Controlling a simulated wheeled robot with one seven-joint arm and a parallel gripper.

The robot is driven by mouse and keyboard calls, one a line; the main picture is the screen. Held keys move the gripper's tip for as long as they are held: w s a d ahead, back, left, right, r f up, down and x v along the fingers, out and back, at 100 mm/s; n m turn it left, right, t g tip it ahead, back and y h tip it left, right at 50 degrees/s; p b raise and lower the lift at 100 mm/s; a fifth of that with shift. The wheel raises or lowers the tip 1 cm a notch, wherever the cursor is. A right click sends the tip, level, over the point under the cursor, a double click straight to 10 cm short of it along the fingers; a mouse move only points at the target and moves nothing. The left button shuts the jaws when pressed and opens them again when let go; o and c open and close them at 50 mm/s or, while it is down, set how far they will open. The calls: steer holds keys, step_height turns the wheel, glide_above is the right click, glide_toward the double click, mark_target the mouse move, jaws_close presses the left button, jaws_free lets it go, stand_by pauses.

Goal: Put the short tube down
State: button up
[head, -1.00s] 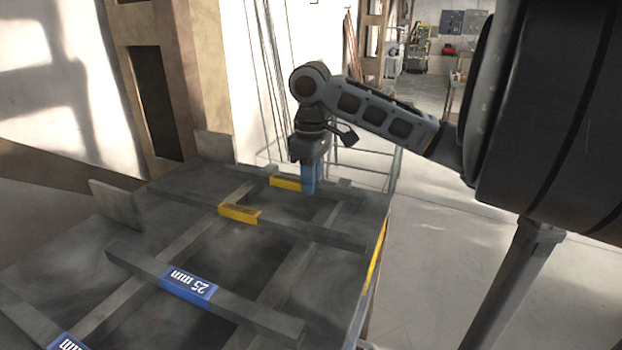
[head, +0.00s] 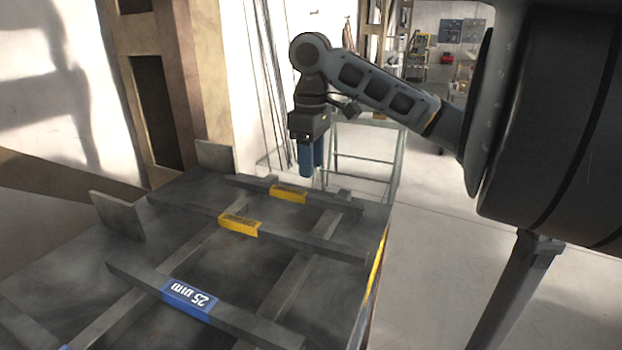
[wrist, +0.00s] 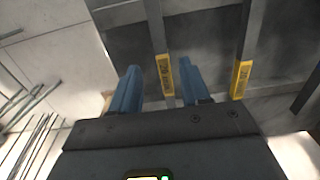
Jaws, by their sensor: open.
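The short tube (head: 327,201) is a dark square bar with a yellow label. It lies across the rails at the far end of the table in the head view. In the wrist view the short tube (wrist: 155,28) and its label show between the fingers, below them. My gripper (head: 312,166) has blue fingers pointing down. It is above the short tube, apart from it, and holds nothing. The fingers are spread in the wrist view (wrist: 160,80).
A longer yellow-labelled tube (head: 310,242) lies parallel and nearer, and shows right in the wrist view (wrist: 246,40). A blue-labelled 25 mm tube (head: 245,322) is nearer still. Upright plates (head: 118,214) stand at the table's left edge. A grey frame (head: 365,152) stands behind.

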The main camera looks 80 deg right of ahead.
steer(key=shift+r, duration=2.4)
